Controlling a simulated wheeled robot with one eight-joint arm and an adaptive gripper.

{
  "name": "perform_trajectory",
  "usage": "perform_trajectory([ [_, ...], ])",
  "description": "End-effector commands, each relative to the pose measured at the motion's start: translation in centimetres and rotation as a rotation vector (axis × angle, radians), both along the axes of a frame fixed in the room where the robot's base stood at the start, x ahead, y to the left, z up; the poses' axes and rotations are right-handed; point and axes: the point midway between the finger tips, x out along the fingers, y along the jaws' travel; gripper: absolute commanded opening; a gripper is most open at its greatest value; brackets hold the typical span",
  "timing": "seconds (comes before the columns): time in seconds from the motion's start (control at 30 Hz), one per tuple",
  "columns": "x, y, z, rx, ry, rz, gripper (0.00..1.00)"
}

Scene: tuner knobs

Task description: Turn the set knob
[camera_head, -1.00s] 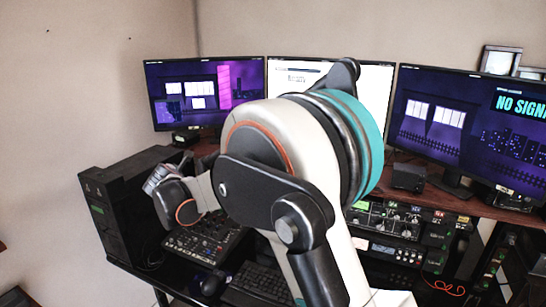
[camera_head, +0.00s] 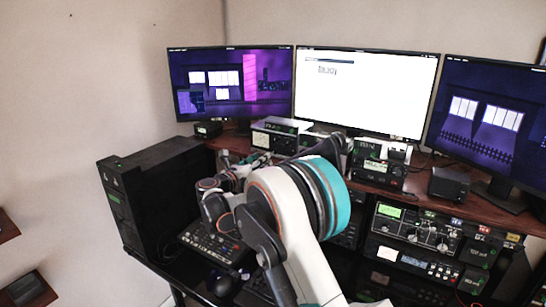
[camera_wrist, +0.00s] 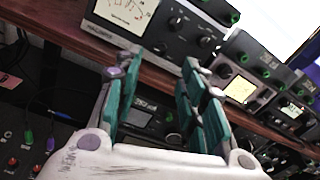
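My gripper (camera_wrist: 160,78) is open and empty in the wrist view, with its teal finger pads apart. It points at the desk shelf, below a grey unit with a white needle meter (camera_wrist: 128,14) and dark knobs (camera_wrist: 205,43). A unit with a lit yellowish display (camera_wrist: 240,90) and a dark knob (camera_wrist: 224,71) stands right of the fingers. I cannot read which knob is the set knob. In the head view my arm hides much of my gripper, which is near the shelf's left part. The meter unit also shows there (camera_head: 262,139).
Three monitors stand on the brown shelf (camera_head: 430,196). A black computer tower (camera_head: 150,195) is at the left. Rack units with knobs (camera_head: 415,230) are below the shelf at the right. A mixer (camera_head: 212,243) and mouse (camera_head: 224,286) lie on the lower desk.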

Motion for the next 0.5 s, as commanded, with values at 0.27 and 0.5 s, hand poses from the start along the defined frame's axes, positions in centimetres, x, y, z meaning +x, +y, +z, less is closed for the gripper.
perform_trajectory([
  [0.27, 4.2, -3.2, -0.2, 0.001, 0.0, -0.001, 0.38],
  [0.5, 6.1, -4.6, -0.1, 0.002, 0.0, 0.001, 0.38],
])
